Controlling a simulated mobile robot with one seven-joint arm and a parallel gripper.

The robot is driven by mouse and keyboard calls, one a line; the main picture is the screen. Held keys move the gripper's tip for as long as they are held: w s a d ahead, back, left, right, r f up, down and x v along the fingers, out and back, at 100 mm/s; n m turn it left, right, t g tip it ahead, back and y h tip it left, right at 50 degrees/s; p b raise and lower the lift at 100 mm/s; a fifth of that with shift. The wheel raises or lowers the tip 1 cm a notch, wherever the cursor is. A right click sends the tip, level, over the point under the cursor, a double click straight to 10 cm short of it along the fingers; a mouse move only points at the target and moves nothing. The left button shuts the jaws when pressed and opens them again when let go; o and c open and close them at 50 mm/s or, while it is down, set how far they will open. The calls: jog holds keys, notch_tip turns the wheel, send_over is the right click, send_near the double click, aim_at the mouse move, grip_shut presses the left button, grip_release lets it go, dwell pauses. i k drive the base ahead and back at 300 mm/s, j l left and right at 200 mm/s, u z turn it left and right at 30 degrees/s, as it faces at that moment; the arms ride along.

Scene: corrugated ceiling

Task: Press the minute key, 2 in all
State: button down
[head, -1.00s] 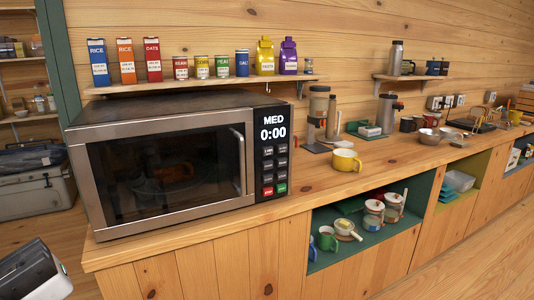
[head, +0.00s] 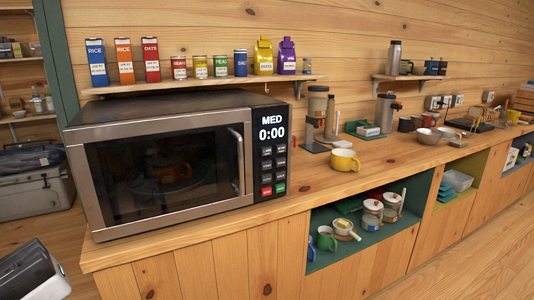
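The microwave (head: 158,110) stands on the wooden counter with its door shut. Its display (head: 271,128) reads "MED" and "0:00". Below the display is a keypad (head: 273,168) with small dark keys, plus a red key (head: 266,191) and a green key (head: 279,188) at the bottom. The key labels are too small to read, so I cannot tell which one is the minute key. An orange-brown item (head: 172,171) shows dimly behind the dark door glass.
A yellow mug (head: 345,160) and a coffee grinder (head: 316,118) stand right of the microwave. A shelf (head: 205,84) with boxes and cans hangs above it. Mugs and jars fill the green cubby (head: 330,266) below. Floor at the lower right is clear.

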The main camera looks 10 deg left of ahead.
aim_at(265, 151)
jog(key=i+l+z, duration=0.2)
jog(key=i, duration=0.35)
jog(key=i+l+z, duration=0.25)
jog(key=i, duration=0.3)
jog(key=j, duration=0.1)
